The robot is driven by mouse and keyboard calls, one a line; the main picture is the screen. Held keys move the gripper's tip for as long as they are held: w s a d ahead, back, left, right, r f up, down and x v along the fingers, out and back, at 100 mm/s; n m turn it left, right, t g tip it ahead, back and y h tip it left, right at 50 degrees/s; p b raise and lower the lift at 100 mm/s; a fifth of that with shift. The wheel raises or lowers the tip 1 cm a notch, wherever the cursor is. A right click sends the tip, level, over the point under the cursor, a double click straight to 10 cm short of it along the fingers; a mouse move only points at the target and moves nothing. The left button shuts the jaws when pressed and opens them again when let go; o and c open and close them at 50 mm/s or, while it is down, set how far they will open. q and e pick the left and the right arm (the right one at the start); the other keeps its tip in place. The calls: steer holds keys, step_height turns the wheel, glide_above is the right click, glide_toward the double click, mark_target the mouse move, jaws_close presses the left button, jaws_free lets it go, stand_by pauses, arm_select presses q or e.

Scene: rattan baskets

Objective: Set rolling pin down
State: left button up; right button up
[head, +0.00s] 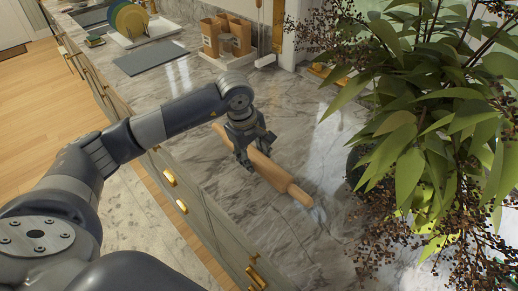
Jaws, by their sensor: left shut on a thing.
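The wooden rolling pin (272,172) lies along a diagonal over the grey marbled counter (262,228). One handle points to the lower right and the other end shows at the upper left of the gripper. My left gripper (251,154) is above the pin, with its fingers shut around the pin's body. The gripper hides part of the pin. The pin is at or just above the counter surface; I cannot tell if it touches. My right gripper is not in view.
A large leafy plant (408,130) fills the right side. A dark grey mat (150,58), a rack with plates (130,22) and a wooden holder (226,38) stand farther back. The counter around the pin is clear. Drawers with brass handles (168,176) run along the front edge.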

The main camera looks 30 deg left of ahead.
mark_target(259, 154)
arm_select(q)
steer(key=shift+w+a+r+p, duration=0.1)
steer(key=shift+w+p, duration=0.1)
steer(key=shift+w, duration=0.45)
steer(key=shift+w+a+p, duration=0.1)
steer(key=shift+w+p, duration=0.05)
steer(key=shift+w, duration=0.45)
steer(key=shift+w+a, duration=0.1)
steer(key=shift+w, duration=0.6)
steer(key=shift+f+p, duration=0.4)
steer(key=shift+p, duration=0.15)
steer(key=shift+s+p+x, duration=0.2)
steer(key=shift+p+x, duration=0.4)
steer(key=shift+x, duration=0.4)
steer(key=shift+w+a+f, duration=0.1)
steer(key=shift+a+f, duration=0.05)
steer(key=shift+f, duration=0.4)
steer(key=shift+f, duration=0.1)
